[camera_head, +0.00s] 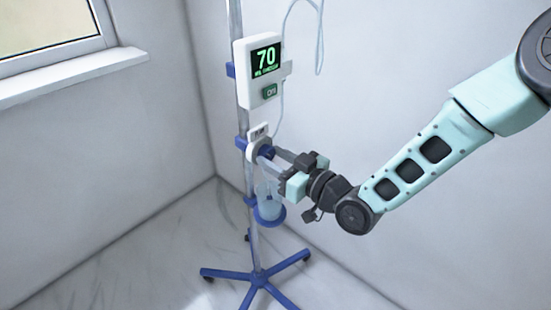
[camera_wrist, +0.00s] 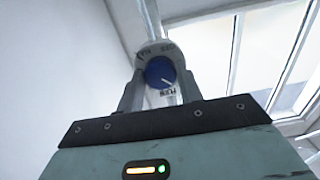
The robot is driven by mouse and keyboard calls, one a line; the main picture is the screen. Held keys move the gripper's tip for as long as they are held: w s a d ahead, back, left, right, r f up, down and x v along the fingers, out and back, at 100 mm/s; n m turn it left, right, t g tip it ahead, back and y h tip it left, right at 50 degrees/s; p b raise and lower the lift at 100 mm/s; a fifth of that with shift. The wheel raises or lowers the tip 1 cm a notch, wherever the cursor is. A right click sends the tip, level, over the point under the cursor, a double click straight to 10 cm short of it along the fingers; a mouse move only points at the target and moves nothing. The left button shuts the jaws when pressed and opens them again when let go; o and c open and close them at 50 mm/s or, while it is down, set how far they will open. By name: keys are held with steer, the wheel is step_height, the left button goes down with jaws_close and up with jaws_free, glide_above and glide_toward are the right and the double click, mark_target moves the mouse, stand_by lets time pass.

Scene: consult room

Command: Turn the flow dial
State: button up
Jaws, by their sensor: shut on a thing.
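The flow dial (camera_wrist: 160,73) is a round blue knob with a white pointer line, set in a pale housing with dark lettering around it. In the wrist view the pointer slants toward the lower right. In the head view the dial (camera_head: 267,152) is on the pole below the pump, partly covered by my fingers. My gripper (camera_wrist: 160,88) has one finger on each side of the dial and is shut on it; it also shows in the head view (camera_head: 268,157).
The pump and dial are on a metal pole (camera_head: 257,235) with a blue several-legged base (camera_head: 258,277). A clear container (camera_head: 268,198) sits in a blue holder below my gripper. A tube hangs from above. White walls stand behind; a window sill (camera_head: 70,75) is at left.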

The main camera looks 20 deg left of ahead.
steer(key=m, duration=0.4)
steer(key=shift+m+b, duration=0.35)
steer(key=shift+m, duration=0.05)
steer(key=m, duration=1.1)
steer(key=shift+b, duration=0.3)
steer(key=m, duration=0.4)
steer(key=shift+r+m+b, duration=0.1)
steer(key=shift+m+b, duration=0.2)
steer(key=shift+m, duration=0.1)
steer(key=o, duration=1)
